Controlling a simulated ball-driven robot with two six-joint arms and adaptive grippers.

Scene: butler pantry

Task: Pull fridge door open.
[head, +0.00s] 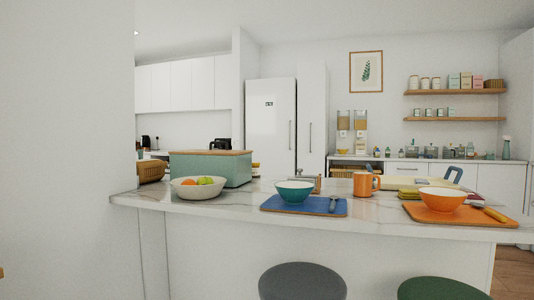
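The white fridge (265,122) stands at the back, left of centre in the head view, beyond the marble counter. A small dark display shows on its upper front. A long vertical handle (290,134) runs along the right side of its front, and the door looks shut. A narrower tall white panel (313,112) with its own vertical handle stands right beside it. The counter and the things on it hide the fridge's lower part. Neither of my grippers is in view.
A marble counter (385,217) lies between me and the fridge, bearing a fruit bowl (183,190), a teal bread box (205,167), bowls on mats and an orange mug (362,184). Two stools (302,281) (440,289) stand in front. A white wall (65,150) fills the left. Wood floor shows at right.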

